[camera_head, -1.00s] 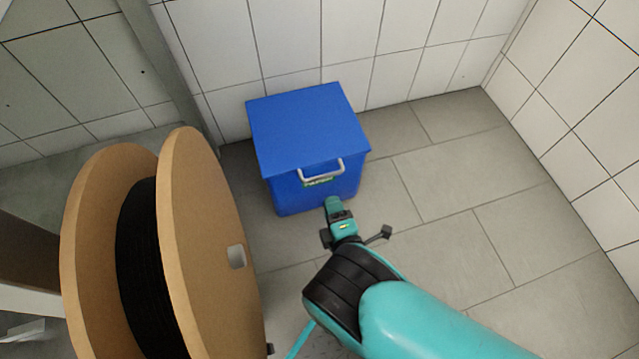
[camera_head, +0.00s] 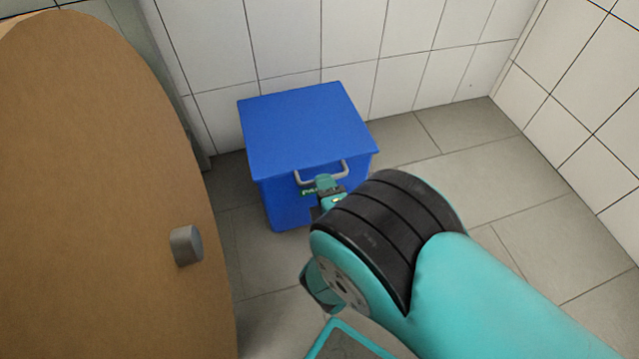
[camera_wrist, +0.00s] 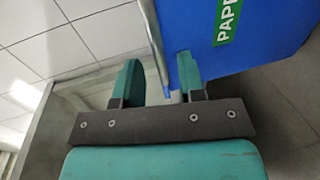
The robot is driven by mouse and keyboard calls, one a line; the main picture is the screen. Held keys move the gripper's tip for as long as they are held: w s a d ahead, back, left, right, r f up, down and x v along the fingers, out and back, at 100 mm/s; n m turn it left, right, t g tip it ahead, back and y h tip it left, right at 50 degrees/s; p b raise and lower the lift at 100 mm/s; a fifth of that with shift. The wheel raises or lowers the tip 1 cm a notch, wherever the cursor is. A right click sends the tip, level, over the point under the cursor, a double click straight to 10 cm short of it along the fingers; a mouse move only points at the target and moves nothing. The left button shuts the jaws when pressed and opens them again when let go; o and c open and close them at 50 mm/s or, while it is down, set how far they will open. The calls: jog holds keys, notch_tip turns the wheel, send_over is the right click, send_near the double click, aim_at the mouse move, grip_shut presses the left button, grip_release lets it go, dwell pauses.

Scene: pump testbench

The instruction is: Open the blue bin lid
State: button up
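The blue bin (camera_head: 285,205) stands on the floor against the tiled wall, with its flat blue lid (camera_head: 305,125) shut. A grey bar handle (camera_head: 342,170) is on the lid's front edge, above a green label (camera_wrist: 229,20) on the bin's front. My gripper (camera_head: 325,188) is at the bin's front, close to the middle of the handle. In the wrist view my gripper (camera_wrist: 158,75) has its two teal fingers apart, with the grey handle (camera_wrist: 155,42) running between them. I cannot tell whether either finger touches it.
A large wooden cable reel (camera_head: 110,200) stands close on the left, with a grey stub on its face. White tiled walls (camera_head: 420,40) close off the back and right. The grey floor (camera_head: 470,170) right of the bin is clear.

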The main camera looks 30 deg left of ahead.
jog(key=shift+b+x, duration=0.4)
jog(key=shift+x, duration=1.25)
grip_shut()
